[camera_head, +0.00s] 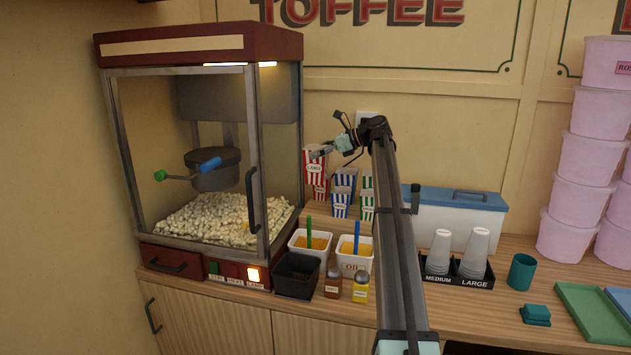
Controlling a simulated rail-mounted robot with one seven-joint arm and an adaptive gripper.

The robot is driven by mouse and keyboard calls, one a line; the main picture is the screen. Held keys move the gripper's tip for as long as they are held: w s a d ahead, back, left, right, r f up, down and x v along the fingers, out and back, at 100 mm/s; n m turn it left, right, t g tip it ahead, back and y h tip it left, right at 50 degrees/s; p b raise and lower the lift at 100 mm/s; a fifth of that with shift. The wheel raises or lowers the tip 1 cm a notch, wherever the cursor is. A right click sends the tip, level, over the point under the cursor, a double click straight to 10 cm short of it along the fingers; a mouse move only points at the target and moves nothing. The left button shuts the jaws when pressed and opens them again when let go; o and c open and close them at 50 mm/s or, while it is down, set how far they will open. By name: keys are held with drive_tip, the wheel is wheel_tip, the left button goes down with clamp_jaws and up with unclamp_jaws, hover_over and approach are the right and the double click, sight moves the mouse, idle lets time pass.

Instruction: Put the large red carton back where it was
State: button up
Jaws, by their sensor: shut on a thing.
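The large red carton (316,168), red and white striped, is upright at the back, just right of the popcorn machine. My gripper (321,153) reaches in from the right and is shut on its upper part. A second red striped carton (320,192) shows just below it, partly hidden. I cannot tell whether the held carton touches it or the stand (318,214) beneath. Blue striped cartons (341,205) stand to the right, with green striped cartons (367,207) beside them, partly hidden by my arm.
The popcorn machine (205,45) stands close on the left. In front are white tubs (354,262), a black bin (296,278) and two shakers (361,288). A blue-lidded box (455,198), a cup holder (458,282) and stacked pink tubs (583,155) stand right.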

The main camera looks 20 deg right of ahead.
sight(315, 182)
drive_tip(key=f+p, duration=0.1)
drive_tip(key=f, duration=0.4)
drive_tip(key=f+p, duration=0.1)
drive_tip(key=f, duration=0.4)
drive_tip(key=shift+w+a+f, duration=0.1)
drive_tip(key=shift+a+f, duration=0.1)
drive_tip(key=shift+f, duration=0.05)
drive_tip(key=shift+w+a+f+p, duration=0.15)
drive_tip(key=shift+f+p, duration=0.15)
drive_tip(key=shift+f, duration=0.25)
drive_tip(key=shift+f, duration=0.1)
drive_tip(key=o, duration=0.9)
drive_tip(key=shift+c, duration=0.2)
drive_tip(key=b+v, duration=0.3)
drive_tip(key=v, duration=0.9)
